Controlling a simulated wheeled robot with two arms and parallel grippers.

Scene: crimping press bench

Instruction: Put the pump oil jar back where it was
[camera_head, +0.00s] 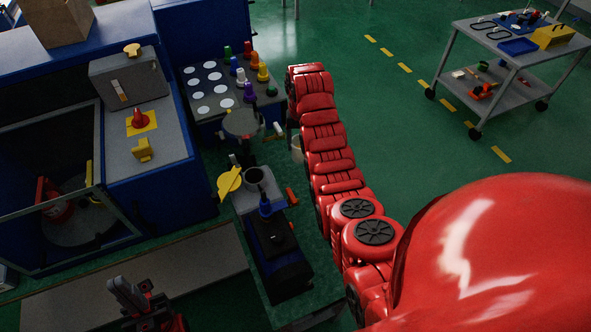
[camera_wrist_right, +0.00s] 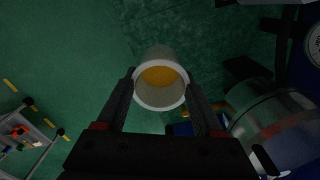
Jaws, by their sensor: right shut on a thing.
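The pump oil jar (camera_wrist_right: 160,78) is a pale, open-topped cup with yellow-orange oil inside. In the right wrist view it sits between the two dark fingers of my right gripper (camera_wrist_right: 162,100), which is shut on it. In the head view a pale bit of the jar (camera_head: 297,148) shows at the left edge of my red right arm, which hides most of that gripper.
A blue press cabinet (camera_head: 155,175) fills the left. A yellow disc (camera_head: 229,182) is beside the pump opening. A grey trolley (camera_head: 510,60) stands far right on green floor.

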